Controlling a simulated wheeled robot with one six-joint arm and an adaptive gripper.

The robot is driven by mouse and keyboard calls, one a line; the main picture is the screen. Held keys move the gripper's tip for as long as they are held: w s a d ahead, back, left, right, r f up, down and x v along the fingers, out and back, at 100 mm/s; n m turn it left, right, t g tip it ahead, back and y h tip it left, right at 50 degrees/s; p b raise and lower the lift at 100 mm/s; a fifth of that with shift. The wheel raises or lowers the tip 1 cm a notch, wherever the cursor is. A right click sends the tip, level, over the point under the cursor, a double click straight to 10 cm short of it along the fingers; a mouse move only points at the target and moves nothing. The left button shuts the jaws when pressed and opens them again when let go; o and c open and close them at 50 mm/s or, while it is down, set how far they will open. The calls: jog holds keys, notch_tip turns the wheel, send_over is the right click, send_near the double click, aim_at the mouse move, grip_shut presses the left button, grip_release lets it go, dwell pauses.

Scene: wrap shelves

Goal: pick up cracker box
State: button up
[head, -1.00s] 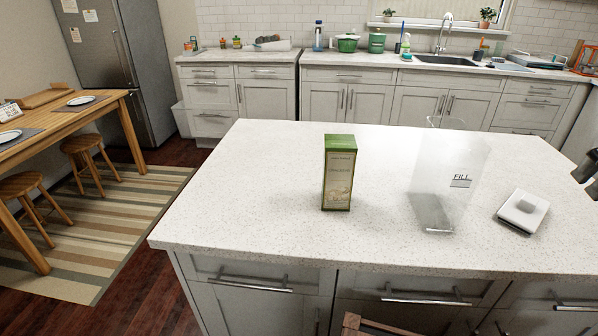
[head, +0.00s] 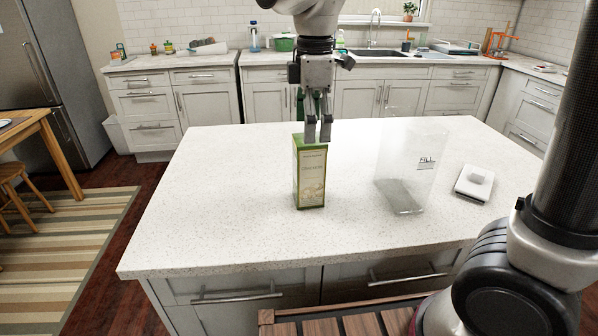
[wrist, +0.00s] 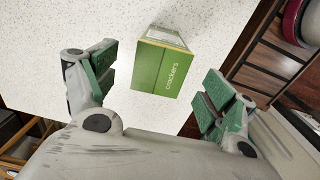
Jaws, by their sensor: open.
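The cracker box (head: 310,175) is a tall green and tan carton standing upright on the white speckled counter (head: 230,175). In the wrist view the green top of the cracker box (wrist: 161,68), printed "crackers", shows ahead of and between the open fingers. My gripper (head: 318,132) points down at the top of the box in the head view, and its fingers overlap the box's upper right part there. My gripper (wrist: 157,88) is open and empty, with a gap on each side of the box.
A clear container (head: 410,170) marked "FILL" stands right of the box. A small white device (head: 475,183) lies farther right on the counter. The counter left of the box is clear. A wooden slatted surface (head: 340,322) is at the near edge.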

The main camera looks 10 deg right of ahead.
aim_at(309, 157)
jog(key=f, duration=0.8)
jog(key=shift+a, duration=0.3)
jog(key=c, duration=1.2)
